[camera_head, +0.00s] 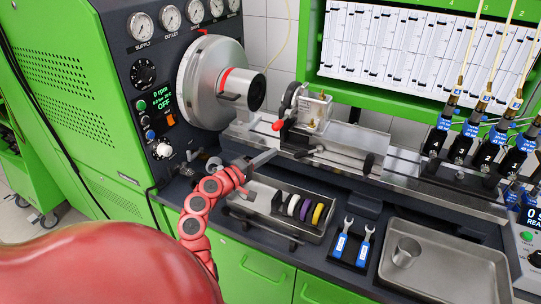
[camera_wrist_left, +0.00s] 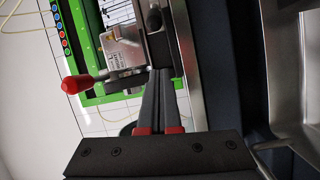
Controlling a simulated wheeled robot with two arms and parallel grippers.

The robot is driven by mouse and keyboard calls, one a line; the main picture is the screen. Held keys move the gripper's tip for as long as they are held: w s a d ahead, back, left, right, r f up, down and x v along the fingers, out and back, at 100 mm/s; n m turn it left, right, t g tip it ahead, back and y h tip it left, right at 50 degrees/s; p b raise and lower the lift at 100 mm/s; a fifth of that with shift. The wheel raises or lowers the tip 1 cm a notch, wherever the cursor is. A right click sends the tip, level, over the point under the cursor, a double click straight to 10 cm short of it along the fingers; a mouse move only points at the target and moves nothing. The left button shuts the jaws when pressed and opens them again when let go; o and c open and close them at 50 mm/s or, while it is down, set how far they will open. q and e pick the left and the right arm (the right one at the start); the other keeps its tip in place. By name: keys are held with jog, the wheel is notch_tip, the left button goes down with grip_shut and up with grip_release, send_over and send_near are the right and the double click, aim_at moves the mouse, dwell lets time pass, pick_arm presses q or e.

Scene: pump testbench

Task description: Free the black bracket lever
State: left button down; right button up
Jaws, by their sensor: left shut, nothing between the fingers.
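The black bracket lever (camera_head: 308,152) appears as a short dark handle at the front of the rail, below the metal bracket (camera_head: 314,112) with the red-knobbed handle. A dark rounded part, which looks like this lever, shows at the top of the left wrist view (camera_wrist_left: 154,19), ahead of the fingertips. My left gripper (camera_head: 274,155) is shut and empty, just left of the lever and apart from it. Its two fingers lie together in the left wrist view (camera_wrist_left: 160,72). The red knob (camera_wrist_left: 76,85) is left of the fingers there. My right gripper is not in view.
The large round chuck (camera_head: 205,85) stands behind and left of the gripper. An open tray (camera_head: 262,219) with coloured rings lies below it. Two blue-labelled wrenches (camera_head: 341,243) and a metal tray (camera_head: 440,275) with a cup (camera_head: 406,252) are to the right.

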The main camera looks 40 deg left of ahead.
pick_arm(q)
jog(key=p, duration=0.1)
send_near(299, 137)
jog(key=w, duration=0.3)
jog(key=shift+w+r, duration=0.15)
jog(key=shift+w, duration=0.15)
jog(key=shift+w+d+p, duration=0.25)
jog(key=shift+w+p, duration=0.05)
jog(key=shift+p, duration=0.1)
jog(key=shift+s+d+f+p, duration=0.1)
jog(key=shift+s+d+p, duration=0.3)
jog(key=shift+d, duration=0.2)
jog(key=shift+s+d+f+p, duration=0.15)
jog(key=shift+s+d+p, duration=0.2)
jog(key=shift+d, duration=0.25)
jog(key=shift+s+d+f, duration=0.15)
jog(key=shift+d+f, duration=0.1)
jog(key=shift+d, duration=0.15)
